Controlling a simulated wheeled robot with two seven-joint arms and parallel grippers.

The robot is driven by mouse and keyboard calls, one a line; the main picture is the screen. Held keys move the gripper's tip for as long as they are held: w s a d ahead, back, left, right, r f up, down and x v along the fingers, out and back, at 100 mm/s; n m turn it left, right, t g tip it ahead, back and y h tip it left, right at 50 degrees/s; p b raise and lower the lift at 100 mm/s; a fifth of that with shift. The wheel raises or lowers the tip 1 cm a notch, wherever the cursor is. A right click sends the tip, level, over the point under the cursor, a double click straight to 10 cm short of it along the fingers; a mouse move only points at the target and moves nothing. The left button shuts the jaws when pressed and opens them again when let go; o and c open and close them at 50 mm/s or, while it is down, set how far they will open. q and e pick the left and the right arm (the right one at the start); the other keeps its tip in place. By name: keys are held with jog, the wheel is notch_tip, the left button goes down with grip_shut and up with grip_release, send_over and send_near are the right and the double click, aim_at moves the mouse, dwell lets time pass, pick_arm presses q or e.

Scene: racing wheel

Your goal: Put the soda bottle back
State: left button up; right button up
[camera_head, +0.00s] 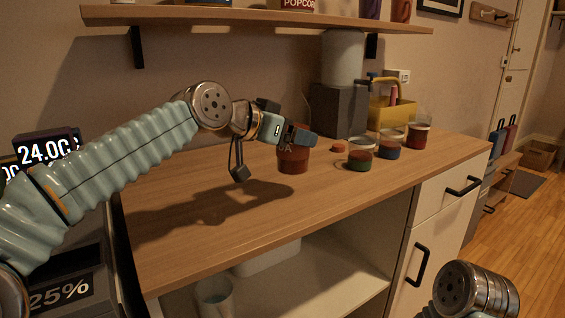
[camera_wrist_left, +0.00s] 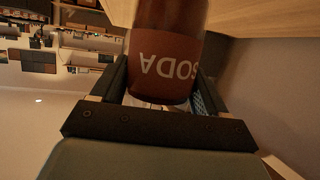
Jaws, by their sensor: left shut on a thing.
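The soda bottle (camera_head: 293,158) is dark red-brown with pale lettering and looks roughly upright over the wooden counter (camera_head: 190,235). My left gripper (camera_head: 297,137) is shut on it, coming in from the left across its upper part. In the left wrist view the bottle (camera_wrist_left: 165,60) sits between both fingers, its SODA label upside down in the picture. I cannot tell whether its base touches the counter. Part of the bottle is hidden behind the gripper. Of my right arm only a link shows at the lower right; its gripper is out of view.
Several jars (camera_head: 388,143) with coloured contents stand right of the bottle. A dark grey box (camera_head: 339,108) and a yellow caddy (camera_head: 391,115) stand behind. A wall shelf (camera_head: 255,17) hangs above. The counter's left and front are clear. Below is an open compartment (camera_head: 325,275).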

aim_at(282, 156)
pick_arm(q)
jog(key=shift+w+a+f, duration=0.35)
jog(key=shift+a+f, duration=0.2)
jog(key=shift+f, duration=0.15)
jog(key=shift+w+a+f+b, duration=0.1)
jog(key=shift+a+f+b, duration=0.1)
jog(key=shift+f, duration=0.75)
jog(key=shift+w+a+f+b, duration=0.1)
jog(key=shift+f+b, duration=0.05)
jog(key=shift+f, duration=0.8)
jog(key=shift+f, duration=0.15)
jog(key=o, duration=1.5)
jog(key=shift+s+r, duration=0.1)
jog(key=shift+r, duration=0.1)
jog(key=b+v, duration=0.2)
jog(key=v, duration=0.9)
jog(key=shift+s+a+r+b, duration=0.2)
jog(key=shift+s+a+b, duration=0.05)
jog(key=shift+s+b, duration=0.1)
